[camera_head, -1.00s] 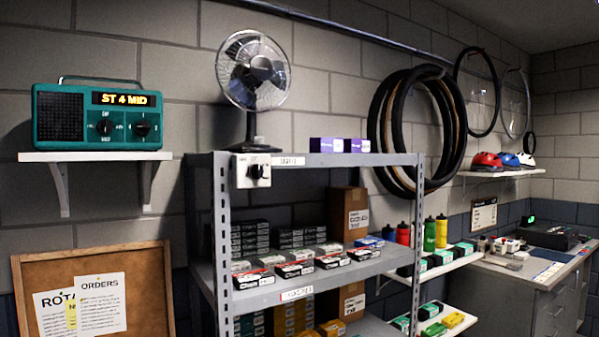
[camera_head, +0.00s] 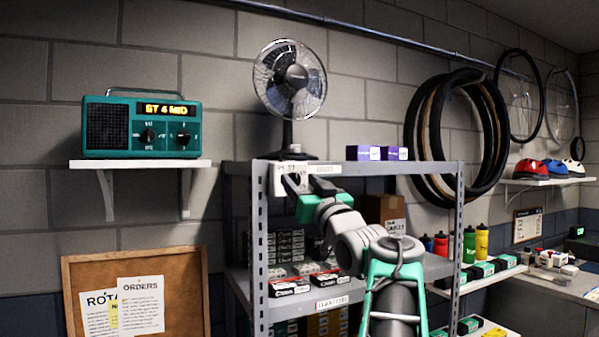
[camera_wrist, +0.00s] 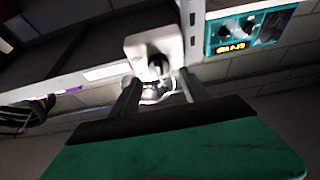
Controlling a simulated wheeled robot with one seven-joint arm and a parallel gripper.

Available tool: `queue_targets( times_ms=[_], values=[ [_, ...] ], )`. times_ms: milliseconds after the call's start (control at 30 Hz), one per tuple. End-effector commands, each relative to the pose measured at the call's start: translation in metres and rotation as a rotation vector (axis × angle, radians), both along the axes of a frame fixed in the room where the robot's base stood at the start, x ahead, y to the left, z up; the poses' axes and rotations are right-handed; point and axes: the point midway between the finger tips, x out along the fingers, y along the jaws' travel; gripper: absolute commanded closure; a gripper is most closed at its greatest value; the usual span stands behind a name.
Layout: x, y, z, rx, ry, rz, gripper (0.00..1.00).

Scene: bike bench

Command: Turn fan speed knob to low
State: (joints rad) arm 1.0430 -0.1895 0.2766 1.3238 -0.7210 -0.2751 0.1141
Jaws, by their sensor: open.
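The black fan (camera_head: 290,80) stands on the top of the metal shelf unit. Its white control box (camera_head: 277,178) is on the shelf's front edge. In the head view my gripper hides the knob. In the wrist view the white box (camera_wrist: 150,42) shows with its dark knob (camera_wrist: 156,66). My gripper (camera_head: 306,185) is open, with its fingers just in front of the box. In the wrist view its two fingers (camera_wrist: 161,85) reach toward the box, one on each side of the knob's line. I cannot tell whether they touch the knob, nor read its setting.
The metal shelf (camera_head: 430,172) holds purple boxes (camera_head: 377,153) on top and several packed boxes below. A green radio (camera_head: 140,128) sits on a wall shelf (camera_head: 150,163) at left. A cork board (camera_head: 190,290) stands below it. Black tires (camera_head: 410,140) hang at right.

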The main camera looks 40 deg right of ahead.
Motion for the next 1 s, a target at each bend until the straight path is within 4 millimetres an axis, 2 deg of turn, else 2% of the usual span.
queue_targets(
  times_ms=[33,133,400,1000],
  values=[
    [0.0070,-0.0017,0.0064,0.001,0.001,0.001,0.47],
    [0.0147,-0.0040,0.0078,0.001,0.001,0.000,0.47],
    [0.0162,-0.0046,0.0068,-0.001,0.000,-0.001,0.47],
    [0.0159,-0.0049,0.0066,0.000,0.001,-0.002,0.97]
  ],
)
